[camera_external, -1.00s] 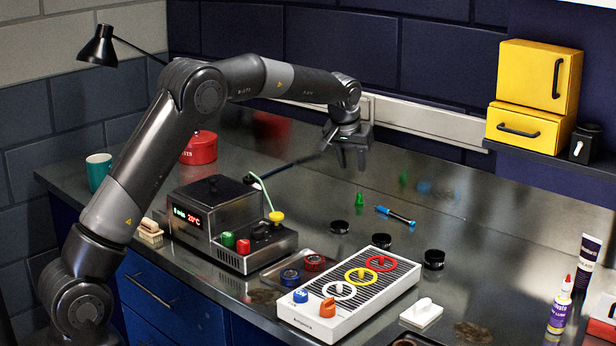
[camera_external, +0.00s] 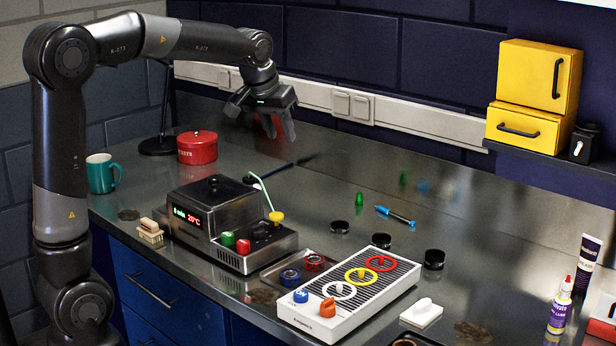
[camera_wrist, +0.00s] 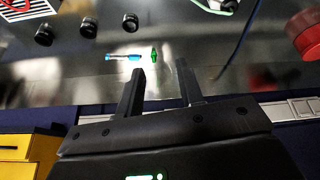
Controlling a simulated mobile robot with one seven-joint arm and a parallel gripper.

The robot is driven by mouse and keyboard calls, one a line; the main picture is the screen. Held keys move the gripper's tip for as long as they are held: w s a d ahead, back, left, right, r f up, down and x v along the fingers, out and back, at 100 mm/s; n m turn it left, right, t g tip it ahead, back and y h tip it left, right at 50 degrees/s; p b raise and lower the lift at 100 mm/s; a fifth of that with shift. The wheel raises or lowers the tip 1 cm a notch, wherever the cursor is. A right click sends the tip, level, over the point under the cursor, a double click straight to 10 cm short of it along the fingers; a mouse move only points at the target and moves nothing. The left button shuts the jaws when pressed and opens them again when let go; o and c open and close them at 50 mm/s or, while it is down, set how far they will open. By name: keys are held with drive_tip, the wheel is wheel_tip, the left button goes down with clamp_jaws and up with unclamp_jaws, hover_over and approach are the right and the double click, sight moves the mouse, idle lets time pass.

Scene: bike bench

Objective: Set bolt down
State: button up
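My gripper (camera_external: 278,132) hangs above the back of the bench, right of the red pot. In the wrist view my gripper (camera_wrist: 160,70) has its two fingers spread, with nothing between them. No thing in view is clearly a bolt. A small green piece (camera_external: 359,200) stands on the bench beside a blue screwdriver-like tool (camera_external: 395,215), well to the right of my gripper. In the wrist view the green piece (camera_wrist: 154,55) shows past the fingertips, apart from them, with the blue tool (camera_wrist: 125,57) beside it.
The red pot (camera_external: 197,147) and teal mug (camera_external: 102,173) stand at the left. A metal device (camera_external: 213,215) and a white panel with coloured rings (camera_external: 350,300) fill the front. Several black round pieces (camera_external: 381,240) lie nearby. The back right of the bench is clear.

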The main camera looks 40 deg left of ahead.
drive_tip(key=s+f+m, duration=0.1)
drive_tip(key=s+f, duration=0.2)
drive_tip(key=s, duration=1.1)
drive_tip(key=s+f+m, duration=0.1)
drive_tip(key=s+f, duration=0.2)
drive_tip(key=s, duration=1.1)
drive_tip(key=shift+s+t, duration=0.15)
drive_tip(key=shift+t, duration=0.25)
drive_tip(key=shift+a, duration=0.1)
